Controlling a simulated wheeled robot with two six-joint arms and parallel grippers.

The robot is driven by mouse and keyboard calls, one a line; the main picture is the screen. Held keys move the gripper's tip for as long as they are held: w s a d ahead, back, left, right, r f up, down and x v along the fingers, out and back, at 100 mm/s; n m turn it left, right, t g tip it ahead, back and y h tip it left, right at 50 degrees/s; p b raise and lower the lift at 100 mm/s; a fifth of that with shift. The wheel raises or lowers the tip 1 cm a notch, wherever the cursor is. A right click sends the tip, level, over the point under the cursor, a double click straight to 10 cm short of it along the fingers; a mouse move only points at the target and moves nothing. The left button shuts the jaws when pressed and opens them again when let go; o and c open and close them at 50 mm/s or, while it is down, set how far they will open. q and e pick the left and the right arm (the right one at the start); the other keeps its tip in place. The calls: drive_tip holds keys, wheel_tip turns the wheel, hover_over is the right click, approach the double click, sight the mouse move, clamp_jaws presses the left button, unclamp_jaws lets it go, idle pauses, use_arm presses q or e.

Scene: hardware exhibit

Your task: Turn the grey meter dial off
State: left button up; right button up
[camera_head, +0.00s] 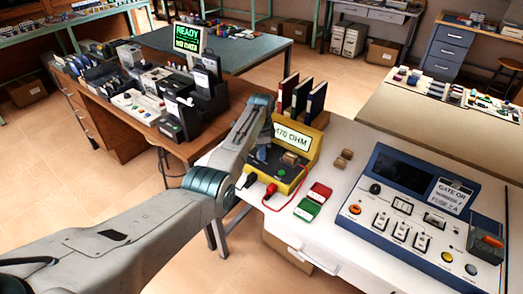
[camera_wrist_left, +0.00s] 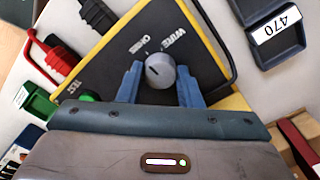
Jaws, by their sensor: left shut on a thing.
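The yellow meter (camera_head: 306,152) stands on the white bench and its screen reads "470 OHM". In the left wrist view its black face (camera_wrist_left: 115,62) shows the printed words "WIRE" and "TEST" and a smaller label near the dial that I cannot read surely. The round grey dial (camera_wrist_left: 160,70) has a small mark on its left part. My left gripper (camera_wrist_left: 158,84) has its two blue fingers shut on the dial, one on each side. In the head view the left gripper (camera_head: 260,155) reaches down onto the meter and hides the dial. My right gripper is not in view.
A red probe (camera_head: 270,190) lies at the meter's front, with red and green blocks (camera_head: 314,202) beside it. Dark binders (camera_head: 302,98) stand behind it.

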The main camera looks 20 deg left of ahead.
use_arm(q)
drive_tip(key=shift+r, duration=0.1)
drive_tip(key=n+p, duration=0.2)
drive_tip(key=n, duration=0.2)
drive_tip(key=n+p, duration=0.1)
drive_tip(key=n, duration=0.2)
drive_tip(key=shift+n, duration=0.8)
drive_tip(key=shift+p, duration=0.3)
drive_tip(key=o, duration=1)
